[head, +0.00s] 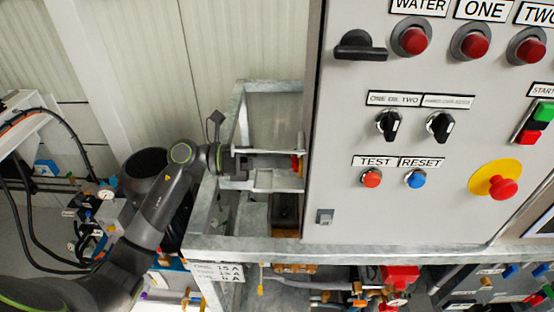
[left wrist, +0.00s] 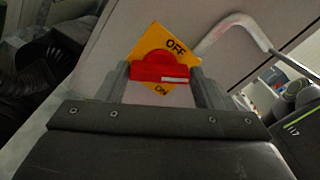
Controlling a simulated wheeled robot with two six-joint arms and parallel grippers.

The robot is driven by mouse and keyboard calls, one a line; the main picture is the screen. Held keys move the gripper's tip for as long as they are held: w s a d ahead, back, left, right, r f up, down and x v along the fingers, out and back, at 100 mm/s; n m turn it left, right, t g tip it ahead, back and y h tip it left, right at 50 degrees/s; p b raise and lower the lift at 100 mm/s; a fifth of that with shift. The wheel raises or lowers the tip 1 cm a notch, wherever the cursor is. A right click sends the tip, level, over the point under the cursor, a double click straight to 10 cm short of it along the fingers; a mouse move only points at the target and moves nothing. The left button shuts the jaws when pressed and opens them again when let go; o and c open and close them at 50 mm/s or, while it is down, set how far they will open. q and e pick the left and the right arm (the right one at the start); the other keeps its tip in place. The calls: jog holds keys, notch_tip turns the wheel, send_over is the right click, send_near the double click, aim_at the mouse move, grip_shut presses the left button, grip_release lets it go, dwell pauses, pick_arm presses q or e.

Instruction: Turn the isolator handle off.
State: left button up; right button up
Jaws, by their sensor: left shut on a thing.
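The isolator handle (left wrist: 160,70) is a red bar on a yellow plate (left wrist: 150,40) marked OFF above and ON below, in the left wrist view. The bar lies across the picture, with a white mark toward its right end. My left gripper (left wrist: 158,76) has one finger at each end of the bar and is shut on it. In the head view my left gripper (head: 280,166) reaches to the cabinet's left side, where only a sliver of the red and yellow handle (head: 296,164) shows. My right gripper is not in view.
The grey cabinet (head: 345,210) carries buttons, knobs and a yellow-backed red stop button (head: 495,182) on its front. A metal frame (head: 210,205) surrounds my left gripper. Pipes and red valves (head: 400,278) sit below. A bent pale bar (left wrist: 235,22) stands right of the plate.

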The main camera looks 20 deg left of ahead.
pick_arm(q)
jog(key=n+p, duration=0.5)
jog(key=n, duration=0.6)
jog(key=shift+w+f, duration=0.1)
dwell(0.5)
jog(key=o, duration=1)
jog(key=shift+f, duration=0.1)
